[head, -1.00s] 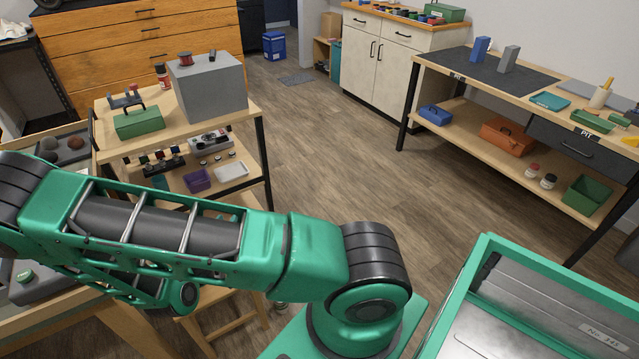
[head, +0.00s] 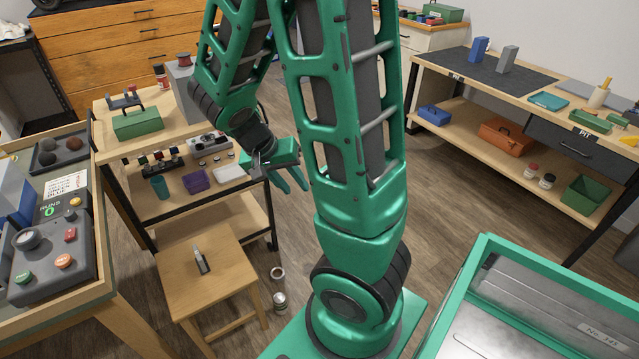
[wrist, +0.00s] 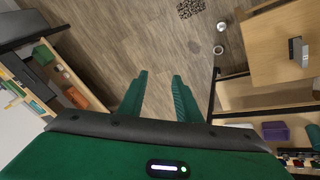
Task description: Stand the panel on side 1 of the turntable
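I cannot make out a panel or a turntable with numbered sides for certain in either view. My gripper (head: 292,184) hangs over the floor at the right end of the shelf cart in the head view. In the wrist view my gripper (wrist: 159,78) shows its two green fingers apart, with only floor between them. It is open and empty. A small grey upright thing (head: 200,260) stands on the wooden stool; it also shows at the upper right of the wrist view (wrist: 298,52). My arm hides part of the middle of the room.
The shelf cart (head: 150,150) carries a green toolbox (head: 138,122) and a grey box (head: 186,92). A control console (head: 50,255) stands on the left table. The stool (head: 213,290) and two cans (head: 280,301) are on the floor. The pit bench (head: 450,85) is at right.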

